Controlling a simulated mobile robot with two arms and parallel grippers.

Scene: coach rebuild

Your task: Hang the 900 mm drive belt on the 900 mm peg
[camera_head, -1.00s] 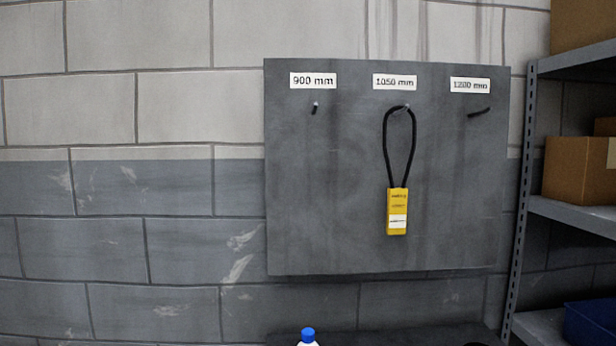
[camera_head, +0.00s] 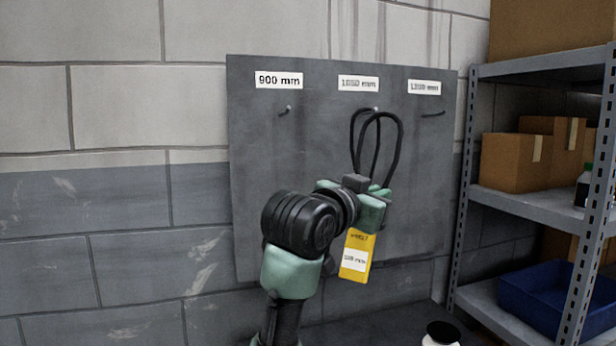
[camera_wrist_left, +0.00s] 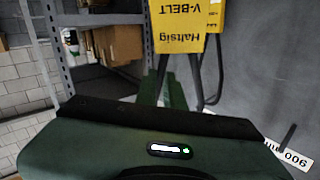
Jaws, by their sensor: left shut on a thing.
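My left gripper (camera_head: 376,203) is shut on a black belt with a yellow sleeve (camera_head: 357,257), in front of the board's middle. The sleeve hangs below the jaws; its white label is too blurred to read surely. Two black loops overlap above the jaws: one belt (camera_head: 353,135) is on the 1050 mm peg, and the other (camera_head: 401,140) seems to be the held one. The 900 mm peg (camera_head: 288,109) is bare, up and left of the gripper. The left wrist view shows a yellow sleeve marked V-BELT (camera_wrist_left: 180,28) beyond the jaw and part of another beside it. My right gripper is out of view.
The grey board (camera_head: 255,180) also has a bare 1200 mm peg (camera_head: 432,114) at right. A metal shelf (camera_head: 530,203) with cardboard boxes (camera_head: 515,162) and a blue bin (camera_head: 535,300) stands at right. A black-and-white object (camera_head: 441,334) is at the bottom edge.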

